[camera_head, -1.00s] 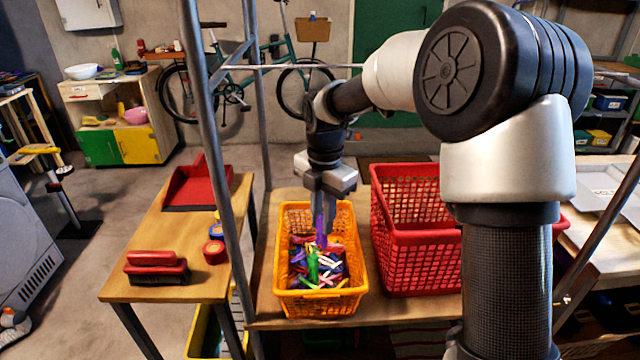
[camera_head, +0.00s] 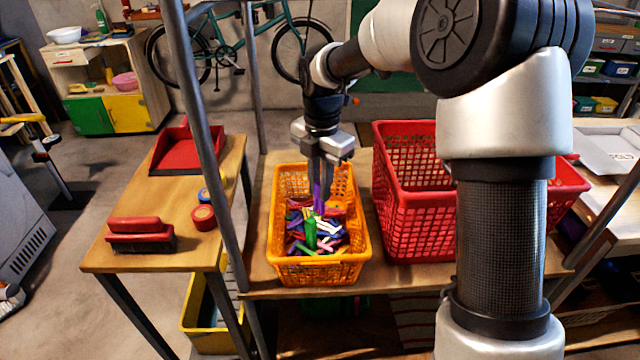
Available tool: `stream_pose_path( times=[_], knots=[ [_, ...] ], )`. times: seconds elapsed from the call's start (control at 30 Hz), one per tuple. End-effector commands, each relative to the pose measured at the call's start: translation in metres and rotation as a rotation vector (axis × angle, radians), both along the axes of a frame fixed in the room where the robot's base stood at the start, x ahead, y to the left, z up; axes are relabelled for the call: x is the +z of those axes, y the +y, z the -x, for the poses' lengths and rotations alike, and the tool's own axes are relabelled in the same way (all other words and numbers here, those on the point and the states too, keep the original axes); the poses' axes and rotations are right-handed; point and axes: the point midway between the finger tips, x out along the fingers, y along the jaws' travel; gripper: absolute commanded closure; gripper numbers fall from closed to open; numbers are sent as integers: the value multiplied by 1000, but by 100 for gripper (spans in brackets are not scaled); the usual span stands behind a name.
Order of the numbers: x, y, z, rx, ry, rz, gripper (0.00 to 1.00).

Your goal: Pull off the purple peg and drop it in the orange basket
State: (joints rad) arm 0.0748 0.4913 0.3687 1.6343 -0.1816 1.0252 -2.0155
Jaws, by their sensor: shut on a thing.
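The orange basket (camera_head: 322,271) stands on a wooden table and holds a heap of pegs in several colours, among them a green one (camera_head: 310,233). My gripper (camera_head: 319,190) points down over the basket, with its fingers inside the rim. It is shut on the purple peg (camera_head: 318,199), which hangs upright between the fingertips. The peg's lower end is at or just above the heap; I cannot tell whether it touches.
A red basket (camera_head: 408,222) stands close on the right of the orange one. A metal post (camera_head: 207,130) rises on the left. Beyond it, a side table holds a red brush (camera_head: 141,233) and a red dustpan (camera_head: 188,153). A yellow bin (camera_head: 212,341) is below.

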Motion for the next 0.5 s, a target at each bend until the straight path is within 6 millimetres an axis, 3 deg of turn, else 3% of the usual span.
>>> stream_pose_path(
  times=[0.3, 0.33, 0.43, 0.5],
  knots=[
    [-5, 0, 0, 0, 0, 0, 100],
    [-5, 0, 0, 0, 0, 0, 82],
    [-5, 0, 0, 0, 0, 0, 66],
    [-5, 0, 0, 0, 0, 0, 62]
  ],
)
